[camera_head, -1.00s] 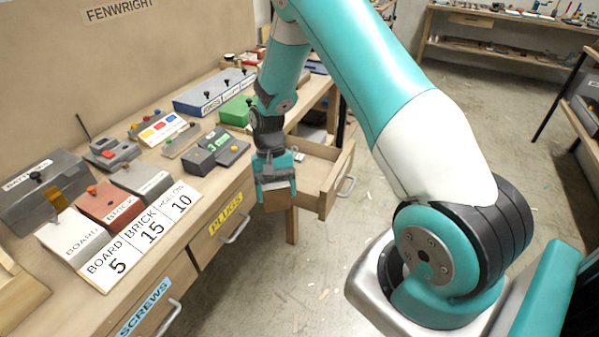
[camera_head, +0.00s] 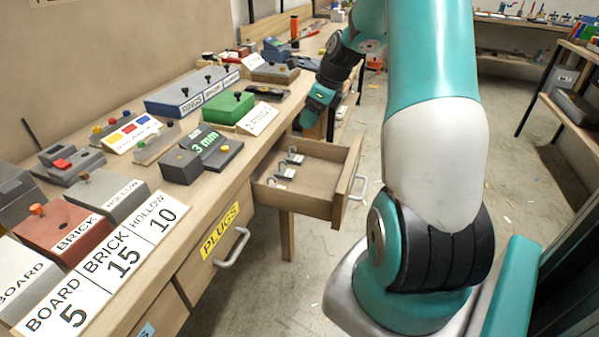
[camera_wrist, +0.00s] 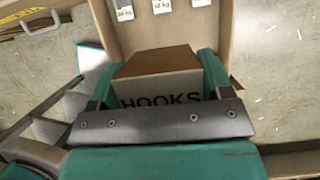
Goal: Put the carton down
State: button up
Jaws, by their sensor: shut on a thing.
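The carton (camera_wrist: 158,66) has a brown top and a pale face that reads HOOKS. In the wrist view it sits between the two teal fingers of my gripper (camera_wrist: 160,84), which is shut on it. In the head view my gripper (camera_head: 318,101) is beyond the open drawer, near the bench's front edge. I cannot make out the carton in that view.
The open drawer (camera_head: 345,190) holds a few small metal hooks and sticks out from the bench. The bench top (camera_head: 150,190) is crowded with labelled blocks, including a green one (camera_head: 230,107). Bare floor (camera_head: 500,200) lies to the right.

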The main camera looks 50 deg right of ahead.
notch_tip(320, 180, down, 16)
jog(key=shift+f+b, duration=0.25)
jog(key=shift+b, duration=0.15)
jog(key=shift+f, duration=0.15)
jog(key=o, duration=1.1)
jog(key=shift+c, duration=0.2)
